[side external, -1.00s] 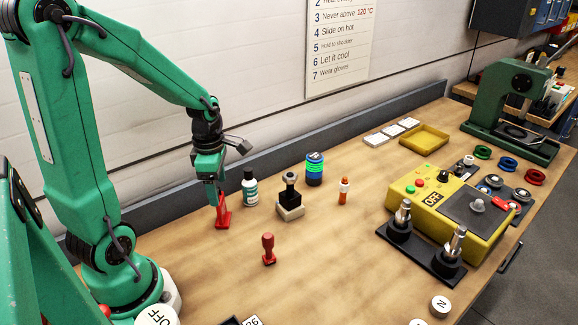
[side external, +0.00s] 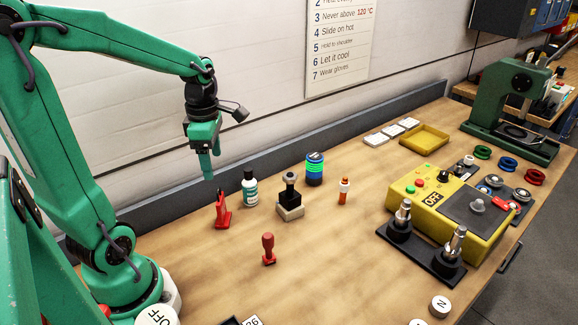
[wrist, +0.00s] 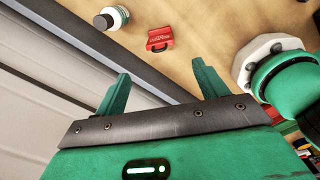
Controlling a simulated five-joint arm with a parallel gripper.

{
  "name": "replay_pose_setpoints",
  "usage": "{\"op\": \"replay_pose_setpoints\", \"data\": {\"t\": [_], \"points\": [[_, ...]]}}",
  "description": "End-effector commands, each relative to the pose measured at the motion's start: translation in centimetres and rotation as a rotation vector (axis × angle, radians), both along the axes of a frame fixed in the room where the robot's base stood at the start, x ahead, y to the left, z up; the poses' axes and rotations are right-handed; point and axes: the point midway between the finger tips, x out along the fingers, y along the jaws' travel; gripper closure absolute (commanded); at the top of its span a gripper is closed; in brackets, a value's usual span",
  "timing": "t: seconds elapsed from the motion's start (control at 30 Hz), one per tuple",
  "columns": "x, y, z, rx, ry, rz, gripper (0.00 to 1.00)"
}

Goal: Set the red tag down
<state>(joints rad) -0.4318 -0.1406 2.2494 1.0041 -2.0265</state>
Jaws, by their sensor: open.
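The red tag (side external: 222,212) stands upright on the wooden bench, to the left of the white and teal bottle. It also shows in the wrist view (wrist: 159,40), apart from the fingers. My gripper (side external: 208,176) is above the tag and a little to its left, touching nothing. In the wrist view my gripper (wrist: 160,85) has its two green fingers spread wide with nothing between them.
The bottle (side external: 250,188) stands close beside the tag. A black-handled stamp (side external: 290,203), a striped cylinder (side external: 314,168) and a red stamp (side external: 268,249) stand farther right. The grey rail (side external: 160,195) and wall run behind.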

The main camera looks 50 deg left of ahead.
Motion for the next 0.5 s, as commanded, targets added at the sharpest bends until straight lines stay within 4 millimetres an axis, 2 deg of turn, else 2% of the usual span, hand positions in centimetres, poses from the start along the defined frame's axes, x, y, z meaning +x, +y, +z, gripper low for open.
{"op": "replay_pose_setpoints", "data": {"t": [0.33,0.5], "points": [[0.01,-0.08,0.03,0.001,-0.002,-0.013,0.28],[-0.01,-0.67,0.46,0.012,-0.019,-0.110,0.28]]}}
